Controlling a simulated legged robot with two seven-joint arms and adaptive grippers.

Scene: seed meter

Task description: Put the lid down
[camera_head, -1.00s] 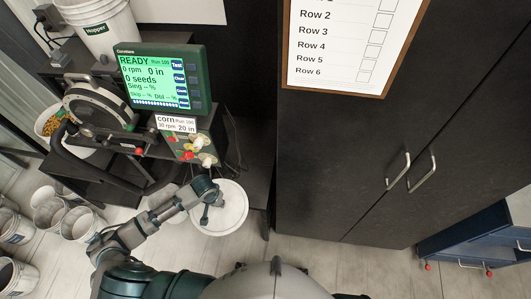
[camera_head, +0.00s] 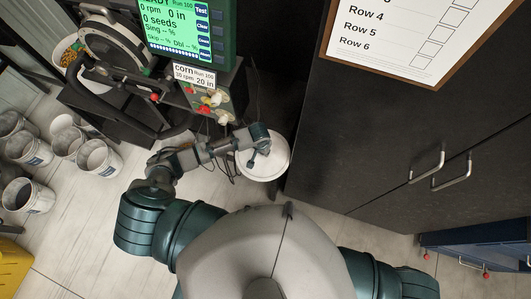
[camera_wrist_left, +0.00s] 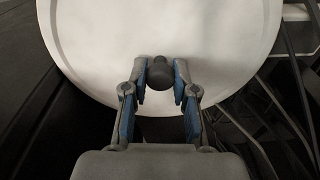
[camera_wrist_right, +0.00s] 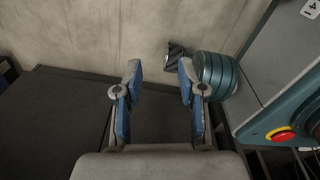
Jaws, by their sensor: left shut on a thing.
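The lid (camera_head: 274,170) is a white round disc with a dark knob, in the middle of the head view. It fills the upper part of the left wrist view (camera_wrist_left: 220,40). My left gripper (camera_head: 258,149) has its blue-padded fingers on both sides of the dark knob (camera_wrist_left: 160,76), shut on it. The lid is held off the floor, between the machine stand and the dark cabinet; whether it touches anything below is hidden. My right gripper (camera_wrist_right: 158,78) is open and empty in the right wrist view, and is out of the head view.
The seed meter stand with its green screen (camera_head: 174,28) is at upper left. A dark cabinet (camera_head: 400,130) fills the right, close to the lid. Several white buckets (camera_head: 97,157) stand on the floor at left. A blue cart (camera_head: 475,250) is at lower right. Floor between is clear.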

